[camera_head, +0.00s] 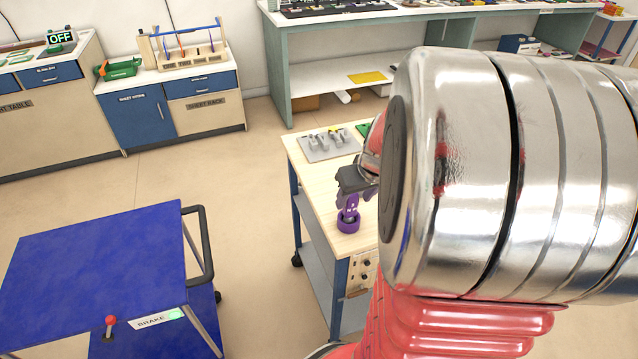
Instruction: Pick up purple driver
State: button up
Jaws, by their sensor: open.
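The purple driver (348,221) stands on the wooden top of a small bench (318,182), near its front left edge. Its round, wider lower end rests on the wood. My gripper (352,190) is open and sits right above the driver, at its upper end. I cannot tell whether the fingers touch the driver or stand around it. My own shiny arm hides the right part of the bench and much of the gripper.
A grey tray (316,153) with metal parts lies further back on the bench. A blue cart (95,262) with a black handle stands at the left. Cabinets (205,100) and a long workbench (345,20) line the wall. Open floor lies between them.

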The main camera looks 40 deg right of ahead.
aim_at(350, 205)
jog(key=shift+f, duration=0.1)
jog(key=shift+x, duration=2.6)
jog(key=shift+c, duration=0.5)
grip_shut()
notch_tip(350, 205, up, 10)
jog(key=shift+r, duration=0.1)
jog(key=shift+a, duration=0.1)
